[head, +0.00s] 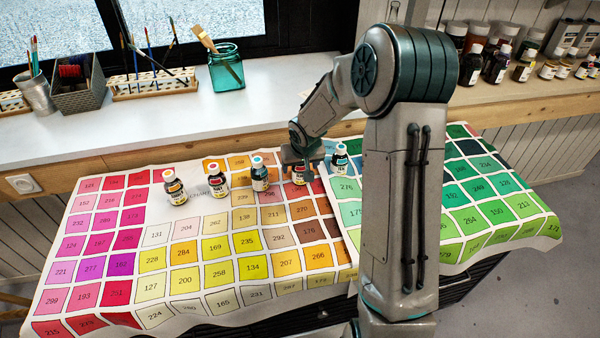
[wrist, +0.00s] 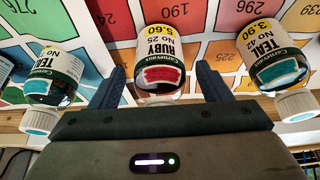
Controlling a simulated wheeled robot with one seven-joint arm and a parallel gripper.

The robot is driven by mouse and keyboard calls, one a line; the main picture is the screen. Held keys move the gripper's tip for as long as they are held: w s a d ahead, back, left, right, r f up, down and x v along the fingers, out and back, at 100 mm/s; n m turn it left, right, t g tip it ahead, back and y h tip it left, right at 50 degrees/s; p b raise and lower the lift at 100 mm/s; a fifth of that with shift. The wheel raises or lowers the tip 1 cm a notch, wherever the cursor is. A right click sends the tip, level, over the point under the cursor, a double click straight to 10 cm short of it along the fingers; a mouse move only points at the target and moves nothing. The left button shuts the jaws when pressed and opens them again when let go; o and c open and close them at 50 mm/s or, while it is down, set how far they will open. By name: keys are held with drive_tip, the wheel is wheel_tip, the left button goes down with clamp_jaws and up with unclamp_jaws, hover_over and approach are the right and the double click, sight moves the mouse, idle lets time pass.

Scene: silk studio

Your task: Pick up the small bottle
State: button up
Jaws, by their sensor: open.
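Several small paint bottles stand in a row on the colour-chart cloth. The bottle labelled RUBY (wrist: 160,55) has a red swatch and is centred in the wrist view, between the fingers of my gripper (wrist: 163,76). A gap shows beside it, and its cap is hidden behind the gripper body. In the head view my gripper (head: 302,162) is over this bottle (head: 299,177) and hides its top. My gripper is open. A teal bottle (wrist: 55,75) is on one side and another teal bottle (wrist: 270,55) on the other. All look alike in size.
Two more bottles, orange-capped (head: 175,187) and red-capped (head: 214,178), stand farther left. The numbered colour cloth (head: 190,255) covers the table and is otherwise clear. A white windowsill (head: 150,135) with brushes and a teal jar (head: 226,70) lies behind.

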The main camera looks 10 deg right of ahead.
drive_tip(key=shift+w+f, duration=0.15)
drive_tip(key=shift+f, duration=0.2)
drive_tip(key=shift+c, duration=0.3)
drive_tip(key=c, duration=1.1)
drive_tip(key=shift+o, duration=0.2)
drive_tip(key=shift+r, duration=0.1)
